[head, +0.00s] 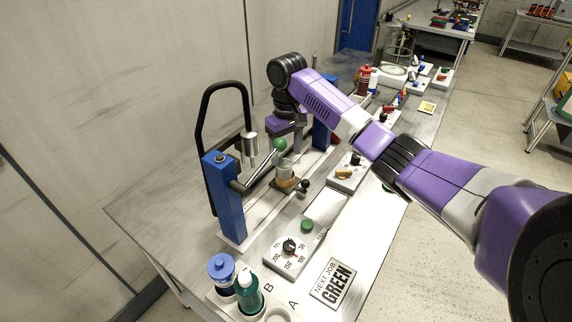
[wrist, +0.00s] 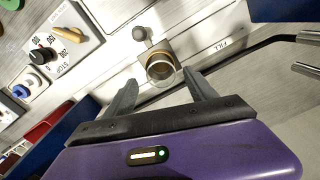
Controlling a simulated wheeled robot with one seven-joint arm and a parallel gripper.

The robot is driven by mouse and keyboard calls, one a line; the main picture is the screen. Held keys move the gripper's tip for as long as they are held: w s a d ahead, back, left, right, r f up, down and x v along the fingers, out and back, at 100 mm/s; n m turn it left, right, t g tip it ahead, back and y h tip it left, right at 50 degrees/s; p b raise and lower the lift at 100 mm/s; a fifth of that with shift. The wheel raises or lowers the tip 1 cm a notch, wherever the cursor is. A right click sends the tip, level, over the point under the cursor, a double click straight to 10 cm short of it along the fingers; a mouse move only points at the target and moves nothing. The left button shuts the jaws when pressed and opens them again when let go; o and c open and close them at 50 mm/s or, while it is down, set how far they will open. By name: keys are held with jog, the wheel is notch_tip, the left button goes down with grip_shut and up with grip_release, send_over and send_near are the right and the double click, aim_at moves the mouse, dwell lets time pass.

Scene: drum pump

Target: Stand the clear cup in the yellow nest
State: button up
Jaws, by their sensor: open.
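The clear cup (head: 286,169) stands upright beside the pump's spout, and a tan-yellow ring or base (head: 284,184) shows under it. I cannot tell for sure whether this base is the yellow nest. In the wrist view the cup (wrist: 161,66) is seen from above, with a brownish rim around it. My gripper (wrist: 161,78) is open and empty, its two fingers spread either side of the cup in that view. In the head view my gripper is above and behind the cup, and its fingertips are mostly hidden. I see no contact.
The blue pump post (head: 224,195) with its green-knobbed lever (head: 280,145) and a metal cylinder (head: 250,146) stand close left of the cup. A dial panel (head: 290,246) and a yellow-handled panel (head: 345,172) lie right. Bottles, including a green one (head: 248,292), stand in front.

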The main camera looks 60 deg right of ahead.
notch_tip(320, 180, up, 6)
jog(key=shift+s, duration=0.15)
dwell(0.7)
